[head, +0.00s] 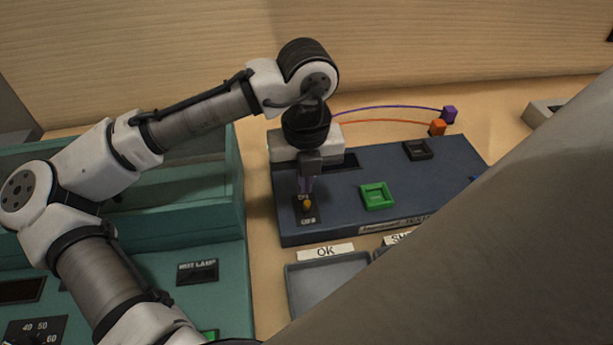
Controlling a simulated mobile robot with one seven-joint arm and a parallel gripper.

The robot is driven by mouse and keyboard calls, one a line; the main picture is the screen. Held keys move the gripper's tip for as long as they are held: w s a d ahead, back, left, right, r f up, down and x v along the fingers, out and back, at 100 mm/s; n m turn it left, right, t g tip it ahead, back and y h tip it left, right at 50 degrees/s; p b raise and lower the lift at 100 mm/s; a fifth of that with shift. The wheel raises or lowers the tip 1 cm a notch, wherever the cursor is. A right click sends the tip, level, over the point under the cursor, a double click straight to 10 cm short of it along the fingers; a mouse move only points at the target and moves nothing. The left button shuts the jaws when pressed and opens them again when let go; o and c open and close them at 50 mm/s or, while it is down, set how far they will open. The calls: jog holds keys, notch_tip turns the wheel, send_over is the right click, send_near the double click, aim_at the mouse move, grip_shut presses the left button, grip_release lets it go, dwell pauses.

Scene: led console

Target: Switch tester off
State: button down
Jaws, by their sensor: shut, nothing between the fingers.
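The tester is a dark blue console (335,215) on the wooden table, at the centre of the head view. Its switch (307,205) is a small orange lever on a black plate at the console's left front. Small lettering sits above and below the lever; the upper word seems to read OFF, and the lower one is too small to read surely. My gripper (306,190) is shut and empty, pointing down right at the lever. I cannot tell whether the fingertips touch it. The gripper partly hides the plate and the console's back left.
A green square button (376,195) and a black square (417,150) are on the console. Orange (437,127) and purple (449,114) plugs with wires stand behind it. A grey tray (325,280) labelled OK lies in front. A teal console (190,250) stands left. A large grey shape blocks the lower right.

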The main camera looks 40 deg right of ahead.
jog(key=shift+s+d+f, duration=0.1)
jog(key=shift+s+f, duration=0.1)
jog(key=shift+f, duration=0.35)
notch_tip(320, 180, up, 3)
jog(key=p, duration=0.2)
jog(key=shift+w+f+p, duration=0.1)
jog(key=shift+f+p, duration=0.1)
jog(key=shift+p, duration=0.15)
jog(key=r+p, duration=0.1)
jog(key=w+r+p, duration=0.1)
jog(key=r+p, duration=0.2)
jog(key=shift+w+d+r+p, duration=0.15)
jog(key=shift+w+d+p, duration=0.1)
jog(key=shift+d+p, duration=0.05)
jog(key=shift+a, duration=0.1)
